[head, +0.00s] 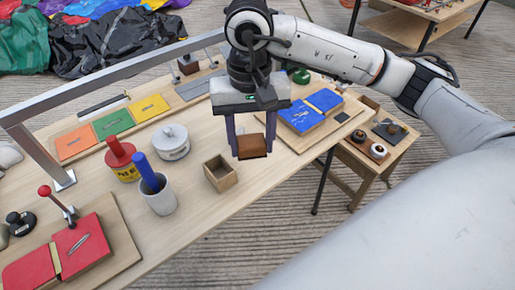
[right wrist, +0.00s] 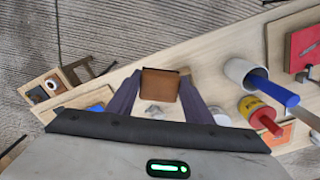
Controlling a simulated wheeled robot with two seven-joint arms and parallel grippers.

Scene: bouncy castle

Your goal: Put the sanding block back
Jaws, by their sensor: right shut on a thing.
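The sanding block (head: 252,146), a small brown block, is between the fingers of my right gripper (head: 251,138). The gripper is shut on it and points down, near the table's right-hand edge. In the right wrist view the sanding block (right wrist: 160,84) sits between the two dark fingers (right wrist: 160,92). A small open wooden box (head: 220,173) stands on the table just left of and below the block in the head view, and it looks empty. My left gripper is not in view.
On the table (head: 190,213) are a grey cup (head: 159,197) with a blue-handled tool, a red-and-yellow can (head: 122,160), a white lidded pot (head: 171,142) and red pads (head: 80,243). Blue pads (head: 308,112) lie behind the gripper. A metal bar (head: 110,73) spans the back.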

